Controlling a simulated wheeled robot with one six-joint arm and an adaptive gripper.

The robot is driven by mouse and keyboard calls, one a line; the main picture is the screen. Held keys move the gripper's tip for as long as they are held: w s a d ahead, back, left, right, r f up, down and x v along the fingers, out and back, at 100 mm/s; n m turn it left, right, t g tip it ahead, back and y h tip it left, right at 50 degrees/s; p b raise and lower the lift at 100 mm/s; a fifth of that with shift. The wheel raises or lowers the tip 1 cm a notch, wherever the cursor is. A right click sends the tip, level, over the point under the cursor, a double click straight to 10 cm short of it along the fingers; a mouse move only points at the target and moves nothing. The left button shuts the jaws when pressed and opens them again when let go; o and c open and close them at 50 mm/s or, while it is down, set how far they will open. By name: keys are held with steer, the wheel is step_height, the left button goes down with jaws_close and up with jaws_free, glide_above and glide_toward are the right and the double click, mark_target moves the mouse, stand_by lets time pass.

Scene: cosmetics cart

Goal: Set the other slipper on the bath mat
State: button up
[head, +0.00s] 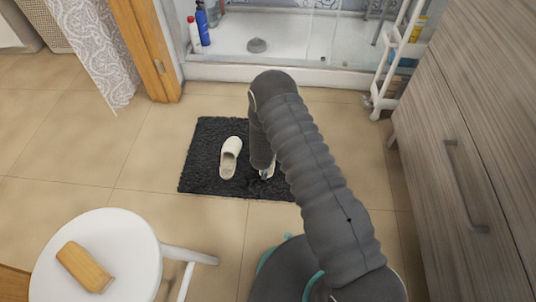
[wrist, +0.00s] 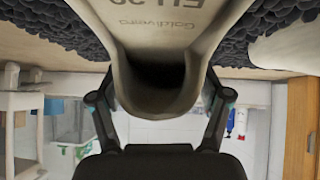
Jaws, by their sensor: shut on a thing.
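The dark, shaggy bath mat (head: 205,140) lies flat on the tiled floor in the head view. One cream slipper (head: 231,152) rests on its left half. The other slipper (head: 267,173) is mostly hidden behind my arm, over the mat's right half. In the wrist view my gripper (wrist: 163,97) is shut on this held slipper (wrist: 160,40), one finger on each side of its open end. Printed letters show inside it. The mat (wrist: 55,30) shows beside it, and the resting slipper (wrist: 288,45) is at the right edge. I cannot tell if the held slipper touches the mat.
A white stool (head: 130,240) with a wooden brush-like object (head: 84,266) stands front left. A grey drawer cabinet (head: 470,150) is on the right. The shower tray edge (head: 280,76) and a white rack (head: 385,85) are behind. Floor left of the mat is clear.

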steer(key=shift+f, duration=1.95)
steer(key=shift+f+b, duration=0.1)
steer(key=shift+b, duration=0.2)
steer(key=o, duration=1.4)
